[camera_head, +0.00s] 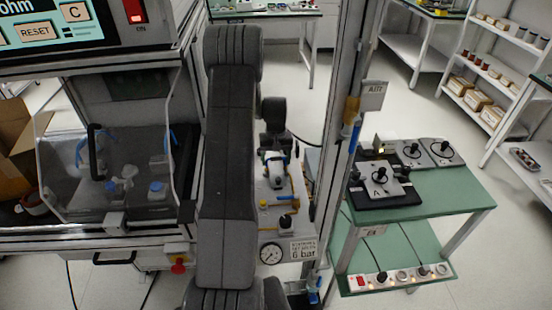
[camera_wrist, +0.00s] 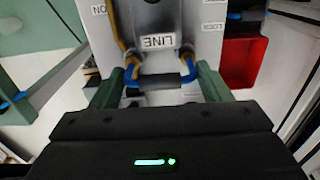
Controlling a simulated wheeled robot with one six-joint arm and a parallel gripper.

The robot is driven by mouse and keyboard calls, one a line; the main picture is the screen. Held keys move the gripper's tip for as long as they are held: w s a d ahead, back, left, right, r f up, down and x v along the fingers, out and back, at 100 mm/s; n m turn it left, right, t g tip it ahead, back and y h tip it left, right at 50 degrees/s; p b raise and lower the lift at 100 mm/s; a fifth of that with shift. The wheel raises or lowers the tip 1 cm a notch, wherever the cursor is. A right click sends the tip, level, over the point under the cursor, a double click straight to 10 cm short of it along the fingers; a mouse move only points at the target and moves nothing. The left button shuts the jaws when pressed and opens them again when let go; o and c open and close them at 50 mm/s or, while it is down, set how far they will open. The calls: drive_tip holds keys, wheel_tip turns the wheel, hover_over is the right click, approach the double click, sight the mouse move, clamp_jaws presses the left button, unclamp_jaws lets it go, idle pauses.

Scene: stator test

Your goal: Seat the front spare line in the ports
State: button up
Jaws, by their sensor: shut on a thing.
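In the wrist view my gripper (camera_wrist: 160,88) has its two green fingers closed about a short dark bar (camera_wrist: 160,80). The bar belongs to a line with blue and yellow ends (camera_wrist: 131,72), which bend up on both sides of it. The line lies over a white panel with a label reading LINE (camera_wrist: 168,41), upside down in this view. A dark patch shows on the panel past the label. I cannot tell whether the ends are in any ports. In the head view my arm hides part of the white panel (camera_head: 269,222).
A red bin (camera_wrist: 243,62) stands beside the panel in the wrist view. The head view shows a pressure gauge (camera_head: 270,253) and a 6 bar label (camera_head: 303,250) on the panel. A post (camera_head: 338,150) stands right of it, then a green table (camera_head: 450,196) with control boxes.

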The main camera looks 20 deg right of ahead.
drive_tip(key=shift+f+b, duration=0.4)
drive_tip(key=shift+f, duration=0.1)
drive_tip(key=o, duration=1)
drive_tip(key=shift+o, duration=0.2)
wheel_tip(320, 180, up, 14)
drive_tip(key=b, duration=0.1)
wheel_tip(320, 180, down, 14)
drive_tip(key=shift+p, duration=0.55)
drive_tip(key=shift+r, duration=0.2)
